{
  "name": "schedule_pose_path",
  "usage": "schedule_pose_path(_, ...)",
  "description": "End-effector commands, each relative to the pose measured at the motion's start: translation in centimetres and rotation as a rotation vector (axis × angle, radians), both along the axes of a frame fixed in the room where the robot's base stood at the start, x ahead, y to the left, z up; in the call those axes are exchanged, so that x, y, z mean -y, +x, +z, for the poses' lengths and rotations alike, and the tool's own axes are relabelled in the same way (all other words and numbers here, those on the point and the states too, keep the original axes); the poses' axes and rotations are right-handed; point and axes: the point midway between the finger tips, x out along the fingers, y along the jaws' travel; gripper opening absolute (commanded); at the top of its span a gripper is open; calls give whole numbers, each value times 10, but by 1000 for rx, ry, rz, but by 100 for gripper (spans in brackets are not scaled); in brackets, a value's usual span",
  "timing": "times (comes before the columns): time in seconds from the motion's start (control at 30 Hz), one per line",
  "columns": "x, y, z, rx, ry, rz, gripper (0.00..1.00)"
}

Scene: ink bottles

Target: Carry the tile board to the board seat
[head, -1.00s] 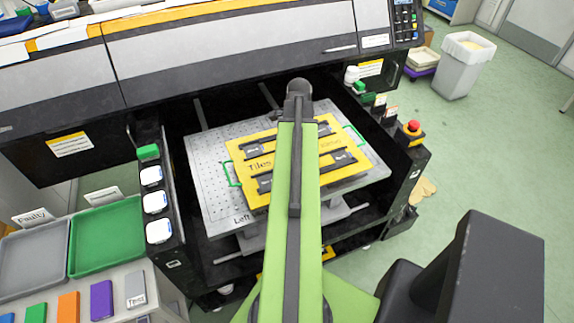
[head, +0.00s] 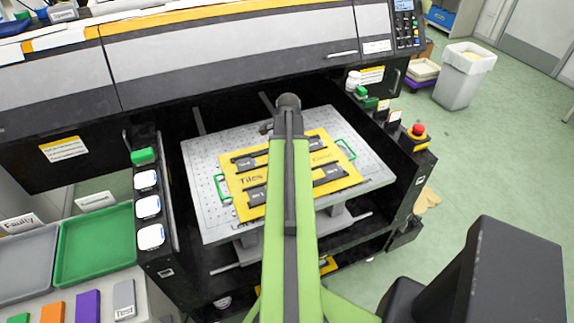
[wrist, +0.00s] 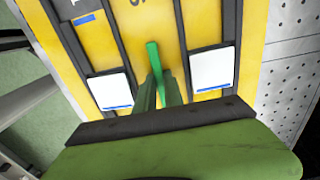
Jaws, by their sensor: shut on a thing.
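The tile board (head: 236,168) is a yellow plate with dark bars and the word "Tiles", with green loops at its two ends. It shows over the grey perforated plate (head: 201,170) in the printer's open bay; I cannot tell whether it rests on that plate or hangs just above it. My arm hides the board's middle in the head view. In the wrist view, my gripper (wrist: 160,95) is shut on a green upright grip at the middle of the tile board (wrist: 205,25). No separate board seat can be made out for certain.
Dark rails flank the bay, with white caps (head: 148,207) on the left one and a red stop button (head: 418,129) on the right. A green tray (head: 97,243) and a grey tray (head: 28,262) are at the left. Open floor lies to the right, with a white bin (head: 463,75).

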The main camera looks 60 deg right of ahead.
Motion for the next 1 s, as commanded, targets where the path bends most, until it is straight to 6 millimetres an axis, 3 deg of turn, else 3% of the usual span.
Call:
schedule_pose_path(0.13, 0, 0, -6, 0, 0, 0, 0)
schedule_pose_path(0.17, 0, 0, -5, 0, 0, 0, 15)
schedule_pose_path(0.3, 0, 0, -4, 0, 0, -1, 33)
schedule_pose_path(0.73, 0, -1, 3, 0, 0, -1, 34)
schedule_pose_path(1.0, 1, -1, 50, 0, 0, -2, 34)
